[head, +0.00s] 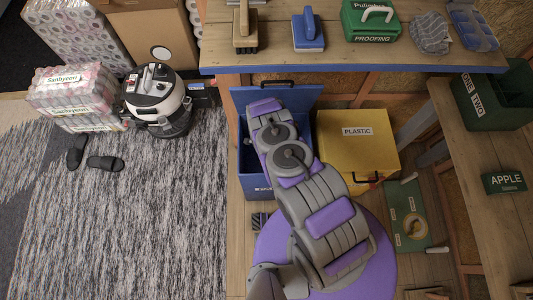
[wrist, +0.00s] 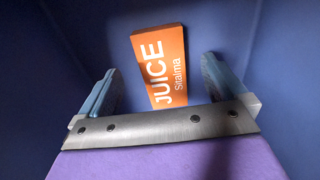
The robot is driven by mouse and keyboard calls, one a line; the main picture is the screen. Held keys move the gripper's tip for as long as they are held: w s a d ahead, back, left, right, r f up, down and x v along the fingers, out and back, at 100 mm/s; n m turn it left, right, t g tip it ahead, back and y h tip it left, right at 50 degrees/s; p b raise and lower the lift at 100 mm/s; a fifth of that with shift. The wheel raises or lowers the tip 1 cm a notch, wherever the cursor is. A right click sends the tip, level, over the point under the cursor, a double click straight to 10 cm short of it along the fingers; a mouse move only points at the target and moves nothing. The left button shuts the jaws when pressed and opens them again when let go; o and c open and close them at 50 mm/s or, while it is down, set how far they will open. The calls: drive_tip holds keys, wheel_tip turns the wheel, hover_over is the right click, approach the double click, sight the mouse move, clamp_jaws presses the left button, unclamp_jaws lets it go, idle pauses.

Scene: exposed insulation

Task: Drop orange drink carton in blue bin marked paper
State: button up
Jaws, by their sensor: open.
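The blue bin (head: 247,172) stands under the workbench with its lid raised at the back. Its front label is mostly hidden by my arm, so I cannot read it. My arm reaches down into the bin, and my gripper is hidden in the head view. In the wrist view, my gripper (wrist: 159,67) is open inside blue walls. The orange drink carton (wrist: 161,62), marked JUICE, shows between and beyond the fingers, with gaps on both sides. I cannot tell whether it rests on the bin floor.
A yellow bin marked PLASTIC (head: 357,150) stands right of the blue one. The wooden workbench (head: 350,62) overhangs the bins, with brushes and a green box (head: 371,20) on it. A vacuum cleaner (head: 157,98) and slippers (head: 104,162) lie left, on and beside the open rug.

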wheel_tip(320, 180, up, 7)
drive_tip(key=p, duration=0.2)
drive_tip(key=shift+r, duration=0.2)
